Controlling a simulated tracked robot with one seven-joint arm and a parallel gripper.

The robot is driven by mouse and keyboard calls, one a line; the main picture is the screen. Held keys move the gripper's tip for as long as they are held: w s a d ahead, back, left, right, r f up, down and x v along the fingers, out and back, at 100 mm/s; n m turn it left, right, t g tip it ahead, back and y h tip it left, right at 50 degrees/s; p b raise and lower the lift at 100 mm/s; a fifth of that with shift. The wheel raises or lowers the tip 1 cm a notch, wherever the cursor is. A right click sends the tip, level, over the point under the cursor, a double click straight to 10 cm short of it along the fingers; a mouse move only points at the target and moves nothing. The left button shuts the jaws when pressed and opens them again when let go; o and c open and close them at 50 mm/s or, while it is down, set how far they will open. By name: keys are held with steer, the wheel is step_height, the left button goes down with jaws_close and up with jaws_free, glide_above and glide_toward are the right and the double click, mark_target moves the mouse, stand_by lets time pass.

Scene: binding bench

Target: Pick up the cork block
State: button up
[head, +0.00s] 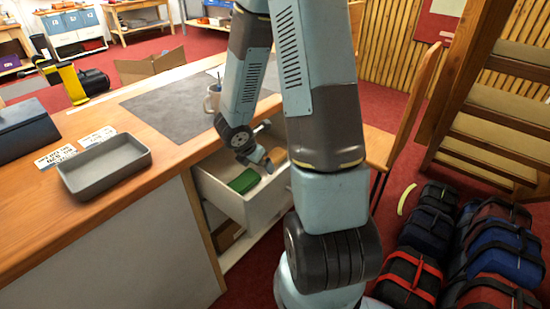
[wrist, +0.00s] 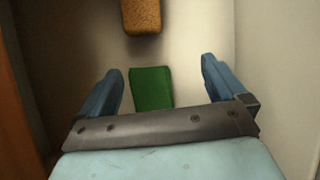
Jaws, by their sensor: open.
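The cork block (wrist: 141,15), brown and speckled, lies in the open drawer (head: 223,197), at the top edge of the wrist view, which cuts off its far end. In the head view a brown patch beside my gripper (head: 262,161) looks like the cork block (head: 275,157), partly hidden by my arm. My gripper also shows in the wrist view (wrist: 162,70); its blue fingers are apart with nothing held. A green block (wrist: 151,88) shows between and below the fingers, nearer than the cork. I cannot tell the height of the fingers above the drawer floor.
Pale drawer walls (wrist: 282,70) stand close on the right of the wrist view. The wooden bench top (head: 150,185) holds a grey tray (head: 105,163), a dark mat (head: 180,108) and a mug (head: 213,98). A chair (head: 405,115) stands right of the drawer. Bags (head: 411,275) lie on the floor.

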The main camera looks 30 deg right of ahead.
mark_target(273, 154)
steer(key=f+n, duration=0.1)
steer(key=a+f, duration=0.1)
steer(key=f, duration=0.1)
steer(key=shift+f+n+y, duration=0.1)
steer(key=shift+n+y, duration=0.3)
steer(key=w+d, duration=0.1)
steer(key=d, duration=0.1)
steer(key=w+d, duration=0.2)
steer(key=d, duration=0.1)
steer(key=w+d, duration=0.2)
steer(key=d, duration=0.1)
steer(key=shift+w+d, duration=0.3)
steer(key=shift+d, duration=0.3)
steer(key=shift+w+d, duration=0.3)
steer(key=shift+d, duration=0.25)
steer(key=shift+x, duration=1.1)
steer(key=shift+f, duration=0.4)
steer(key=shift+c, duration=0.3)
steer(key=c, duration=1.1)
